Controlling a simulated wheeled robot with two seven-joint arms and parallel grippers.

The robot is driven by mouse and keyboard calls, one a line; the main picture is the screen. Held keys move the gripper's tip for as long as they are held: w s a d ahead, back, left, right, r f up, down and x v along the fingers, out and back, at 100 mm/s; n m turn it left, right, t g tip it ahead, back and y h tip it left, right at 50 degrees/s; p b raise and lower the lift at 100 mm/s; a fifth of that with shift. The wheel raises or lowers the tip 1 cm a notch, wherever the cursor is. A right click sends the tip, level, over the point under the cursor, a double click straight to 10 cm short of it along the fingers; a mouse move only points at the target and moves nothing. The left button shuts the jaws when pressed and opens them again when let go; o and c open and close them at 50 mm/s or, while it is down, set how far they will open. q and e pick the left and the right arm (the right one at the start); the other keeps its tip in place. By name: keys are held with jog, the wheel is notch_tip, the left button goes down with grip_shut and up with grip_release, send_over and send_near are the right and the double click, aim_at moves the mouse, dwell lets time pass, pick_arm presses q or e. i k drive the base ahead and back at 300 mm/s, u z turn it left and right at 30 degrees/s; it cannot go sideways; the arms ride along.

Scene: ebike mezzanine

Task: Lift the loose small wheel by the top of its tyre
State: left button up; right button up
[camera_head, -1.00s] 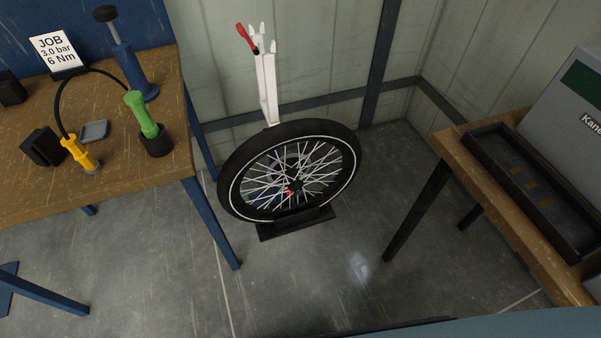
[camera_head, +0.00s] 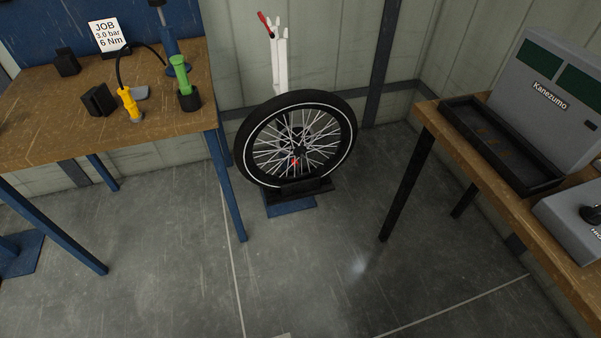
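A white fork-shaped piece (camera_head: 279,62) with a red tip rises behind the wheel's top; I cannot tell whether the two are joined. The top of the tyre (camera_head: 296,98) is unobstructed from my view. Neither of my grippers is in view.
A wooden workbench (camera_head: 60,140) with blue legs stands at the left, holding tools and a job card (camera_head: 108,36). At the right, a wooden bench (camera_head: 432,116) carries a dark tray (camera_head: 510,170) and a grey machine (camera_head: 540,100). The floor (camera_head: 310,270) before the wheel is clear.

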aim_at(295, 139)
jog(key=z, duration=1.1)
jog(key=k, duration=0.15)
jog(key=u, duration=2.35)
jog(key=i, duration=1.25)
jog(key=z, duration=0.75)
jog(key=i, duration=0.8)
jog(key=z, duration=0.8)
